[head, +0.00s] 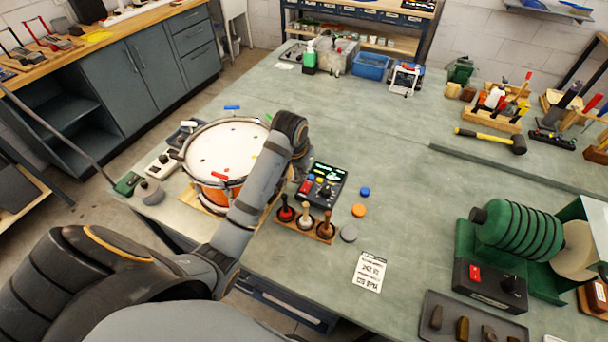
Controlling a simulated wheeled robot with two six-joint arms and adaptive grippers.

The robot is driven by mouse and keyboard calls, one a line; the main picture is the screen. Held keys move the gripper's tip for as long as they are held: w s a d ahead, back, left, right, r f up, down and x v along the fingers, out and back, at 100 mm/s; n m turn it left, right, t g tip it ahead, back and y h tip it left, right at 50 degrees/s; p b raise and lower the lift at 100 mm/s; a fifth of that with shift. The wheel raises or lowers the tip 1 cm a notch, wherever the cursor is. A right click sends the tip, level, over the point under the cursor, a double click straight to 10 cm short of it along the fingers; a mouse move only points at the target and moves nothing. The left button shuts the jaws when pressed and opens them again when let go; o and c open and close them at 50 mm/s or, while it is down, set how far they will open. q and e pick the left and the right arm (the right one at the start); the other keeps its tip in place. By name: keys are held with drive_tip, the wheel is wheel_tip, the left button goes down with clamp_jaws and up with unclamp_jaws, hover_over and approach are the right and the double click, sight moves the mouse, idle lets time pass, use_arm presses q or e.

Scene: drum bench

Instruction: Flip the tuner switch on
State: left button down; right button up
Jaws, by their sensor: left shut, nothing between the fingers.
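The tuner (335,178) is a small black box with a lit green display, small coloured controls and a dark knob. It sits on the bench just right of the drum (220,148). A red part that may be its switch (305,187) shows at its left edge; its position is too small to tell. My left arm reaches over the drum's right side. My left gripper (300,170) points down at the tuner's left side, shut and empty, partly hidden by my own wrist. I cannot tell whether it touches the tuner. My right gripper is out of view.
A wooden stand with several round-topped tools (305,225) stands in front of the tuner. Blue, orange and grey discs (359,210) and a printed card (369,272) lie to the right. A green machine (515,235) stands far right. The middle of the bench is clear.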

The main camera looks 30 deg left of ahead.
use_arm(q)
drive_tip(key=s+p+v, duration=0.1)
drive_tip(key=v, duration=0.5)
drive_tip(key=shift+s+p, duration=0.15)
drive_tip(key=shift+p, duration=0.15)
